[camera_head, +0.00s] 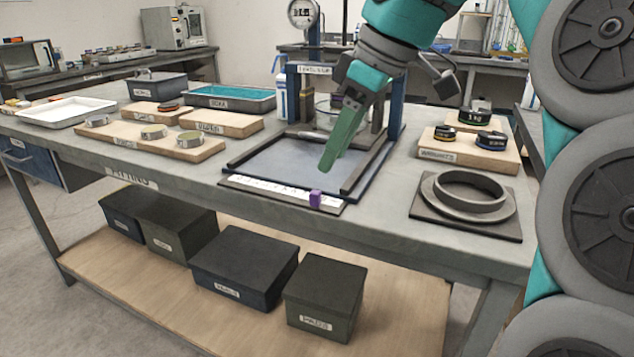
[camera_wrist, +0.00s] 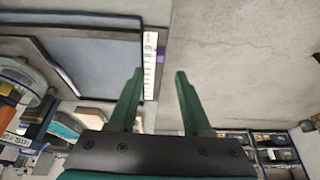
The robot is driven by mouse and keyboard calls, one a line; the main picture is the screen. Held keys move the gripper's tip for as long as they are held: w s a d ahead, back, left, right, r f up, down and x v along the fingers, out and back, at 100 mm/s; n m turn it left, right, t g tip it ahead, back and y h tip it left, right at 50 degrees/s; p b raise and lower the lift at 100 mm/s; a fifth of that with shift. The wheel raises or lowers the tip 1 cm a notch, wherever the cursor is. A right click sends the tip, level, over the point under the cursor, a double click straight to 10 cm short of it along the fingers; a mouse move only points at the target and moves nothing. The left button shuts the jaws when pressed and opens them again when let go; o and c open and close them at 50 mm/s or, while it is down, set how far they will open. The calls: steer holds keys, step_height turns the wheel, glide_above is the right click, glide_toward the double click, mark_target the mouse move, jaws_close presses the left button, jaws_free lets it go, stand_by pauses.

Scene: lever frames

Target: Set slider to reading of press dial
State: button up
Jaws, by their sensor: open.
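A purple slider (camera_head: 316,198) sits near the right end of a white marked scale (camera_head: 265,190) along the front edge of the press base. In the wrist view the slider (camera_wrist: 160,55) shows beside the scale (camera_wrist: 150,68), beyond my fingertips. The press dial (camera_head: 302,13) is a round white gauge at the top of the press frame (camera_head: 399,105); its reading is too small to tell. My gripper (camera_head: 327,165) is open and empty, above the press plate behind the slider. In the wrist view my gripper's two green fingers (camera_wrist: 160,72) are apart with nothing between them.
A dark plate with grey rings (camera_head: 465,205) lies to the right on the bench (camera_head: 370,215). Weights stand on a wooden block (camera_head: 468,151) behind it. Wooden blocks with discs (camera_head: 150,140) and trays (camera_head: 66,111) are at the left. Bench front around the slider is clear.

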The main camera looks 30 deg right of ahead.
mark_target(316, 192)
steer(key=shift+x, duration=3.75)
jaws_close()
